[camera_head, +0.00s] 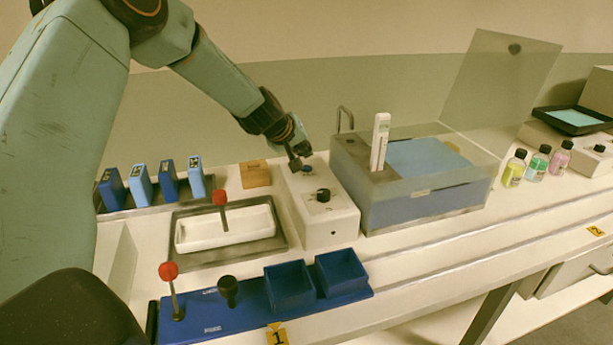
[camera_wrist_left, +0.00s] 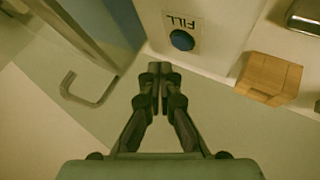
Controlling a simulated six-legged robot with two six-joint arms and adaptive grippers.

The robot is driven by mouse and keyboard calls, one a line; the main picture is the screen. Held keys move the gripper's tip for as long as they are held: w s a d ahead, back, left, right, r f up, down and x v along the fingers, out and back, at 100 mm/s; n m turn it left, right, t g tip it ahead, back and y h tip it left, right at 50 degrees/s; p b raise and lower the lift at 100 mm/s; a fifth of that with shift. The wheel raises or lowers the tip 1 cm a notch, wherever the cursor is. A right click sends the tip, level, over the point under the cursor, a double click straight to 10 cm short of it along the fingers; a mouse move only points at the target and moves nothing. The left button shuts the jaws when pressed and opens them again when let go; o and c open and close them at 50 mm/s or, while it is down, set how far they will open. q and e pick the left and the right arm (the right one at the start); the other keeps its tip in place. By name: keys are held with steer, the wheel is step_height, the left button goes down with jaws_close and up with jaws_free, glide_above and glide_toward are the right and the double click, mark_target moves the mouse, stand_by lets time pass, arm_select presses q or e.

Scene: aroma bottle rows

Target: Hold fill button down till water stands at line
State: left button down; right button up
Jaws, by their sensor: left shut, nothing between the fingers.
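The blue fill button (camera_head: 307,169) is on top of the white control box (camera_head: 325,220), behind a black knob (camera_head: 323,195). In the left wrist view the button (camera_wrist_left: 182,40) sits beside a label reading FILL. My left gripper (camera_head: 296,166) is shut and empty, its tips just left of the button in the head view. In the left wrist view the closed fingertips (camera_wrist_left: 160,68) show a small gap from the button; I see no contact. The clear-walled water bath (camera_head: 380,213) stands right of the box, with blue inside. I cannot make out a level line. My right gripper is out of view.
A white thermometer (camera_head: 380,140) stands at the bath, whose clear lid (camera_head: 500,90) is raised. A bent tap (camera_head: 345,118) rises behind it. A wooden block (camera_head: 255,174) is left of the box. Small coloured bottles (camera_head: 538,162) stand to the right.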

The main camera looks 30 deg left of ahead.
arm_select(q)
steer(key=shift+a+f+b, duration=0.1)
steer(key=shift+f+b, duration=0.25)
steer(key=shift+f, duration=0.3)
steer(key=shift+w+f, duration=0.15)
steer(key=shift+s+r, duration=0.2)
steer(key=shift+w+f, duration=0.15)
stand_by(0.4)
steer(key=shift+f, duration=0.1)
